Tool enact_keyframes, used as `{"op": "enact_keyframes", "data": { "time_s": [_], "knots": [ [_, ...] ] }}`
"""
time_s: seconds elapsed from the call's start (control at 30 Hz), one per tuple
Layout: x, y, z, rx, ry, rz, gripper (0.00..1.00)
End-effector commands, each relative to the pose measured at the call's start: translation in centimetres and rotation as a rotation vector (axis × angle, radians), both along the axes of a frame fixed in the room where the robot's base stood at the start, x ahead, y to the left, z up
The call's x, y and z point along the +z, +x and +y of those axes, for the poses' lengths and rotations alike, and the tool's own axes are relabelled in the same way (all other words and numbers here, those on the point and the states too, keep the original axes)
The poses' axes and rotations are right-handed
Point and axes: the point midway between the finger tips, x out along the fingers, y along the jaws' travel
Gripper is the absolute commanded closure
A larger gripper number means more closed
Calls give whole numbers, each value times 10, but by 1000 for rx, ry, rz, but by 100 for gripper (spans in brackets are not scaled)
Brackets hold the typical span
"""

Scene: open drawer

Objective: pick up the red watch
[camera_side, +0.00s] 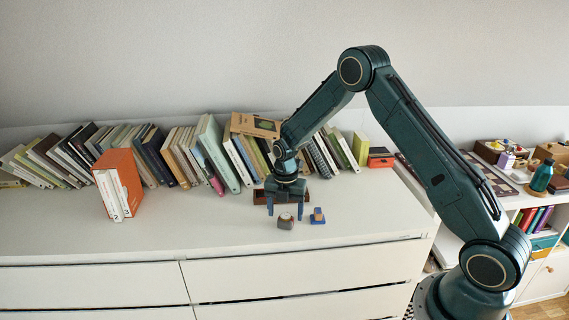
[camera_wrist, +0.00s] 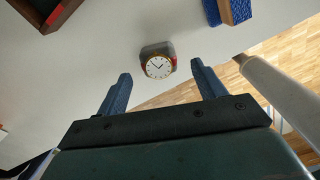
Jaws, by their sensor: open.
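The watch (camera_side: 286,222) is a small round-faced piece standing on the white dresser top. In the wrist view the watch (camera_wrist: 158,64) shows a pale dial with dark hands, a grey body and red patches at its sides. My gripper (camera_side: 285,213) points down just above and behind it in the side view. In the wrist view my gripper (camera_wrist: 160,70) has its two blue fingers wide apart, with the watch beyond the fingertips and between them. The fingers appear clear of it and hold nothing.
A blue and orange block (camera_side: 317,216) lies close to the right of the watch. A dark reddish-brown box (camera_side: 262,197) sits behind my gripper. A row of books (camera_side: 210,150) lines the back. An orange box with white books (camera_side: 120,184) stands left. The dresser top between is clear.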

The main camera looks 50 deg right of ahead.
Motion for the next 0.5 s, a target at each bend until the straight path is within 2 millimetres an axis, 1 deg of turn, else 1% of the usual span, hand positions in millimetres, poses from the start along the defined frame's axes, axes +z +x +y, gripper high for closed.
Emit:
{"op": "enact_keyframes", "data": {
  "time_s": [0.1,0.23,0.37,0.5],
  "knots": [
    [-15,1,-2,0,1,3,31],
    [-28,1,-1,0,0,1,31],
    [-35,2,-1,0,0,-1,31],
    [-36,2,-1,0,0,-1,31]
  ]
}}
